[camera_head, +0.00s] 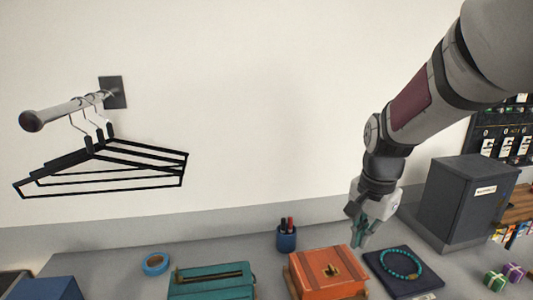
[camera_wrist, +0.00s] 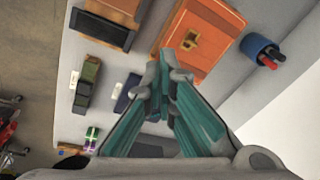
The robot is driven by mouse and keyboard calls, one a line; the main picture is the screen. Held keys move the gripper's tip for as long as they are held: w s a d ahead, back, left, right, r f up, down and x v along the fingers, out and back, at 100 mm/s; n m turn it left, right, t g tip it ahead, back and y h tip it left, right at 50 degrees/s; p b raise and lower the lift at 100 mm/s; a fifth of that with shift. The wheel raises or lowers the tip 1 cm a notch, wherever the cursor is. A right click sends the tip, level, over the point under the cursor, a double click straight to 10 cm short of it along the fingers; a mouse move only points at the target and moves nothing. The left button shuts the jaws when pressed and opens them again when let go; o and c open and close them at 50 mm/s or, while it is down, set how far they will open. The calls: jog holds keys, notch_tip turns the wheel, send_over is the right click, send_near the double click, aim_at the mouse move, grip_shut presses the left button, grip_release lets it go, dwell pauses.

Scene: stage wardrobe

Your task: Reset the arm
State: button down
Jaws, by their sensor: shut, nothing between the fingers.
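My gripper (camera_head: 361,238) hangs from my raised arm in the head view, above the counter, near the orange box and the dark blue mat. Its teal fingers are together with nothing between them, and they also show in the wrist view (camera_wrist: 163,90). The orange box (camera_head: 322,285) with a gold clasp lies below and left of the gripper, and it shows in the wrist view (camera_wrist: 222,32). The gripper is apart from the box. The teal beaded ring (camera_head: 401,265) lies on the dark blue mat (camera_head: 408,287), right of the gripper.
A teal box (camera_head: 212,282), blue tape roll (camera_head: 155,264) and blue cup of pens (camera_head: 286,240) stand on the counter. A dark grey safe-like box (camera_head: 463,195) stands at right, near small gifts (camera_head: 513,272). Black hangers (camera_head: 100,168) hang from a wall rail. Air left of my arm is clear.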

jog(key=s+a+r+n+t, duration=0.1)
jog(key=s+r+n, duration=0.3)
jog(key=s, duration=0.6)
jog(key=s+r+n+t, duration=0.3)
jog(key=s+r+n, duration=0.2)
jog(key=s, duration=0.5)
jog(key=shift+s+a+n, duration=0.35)
jog(key=shift+n, duration=0.25)
jog(key=shift+r, duration=0.1)
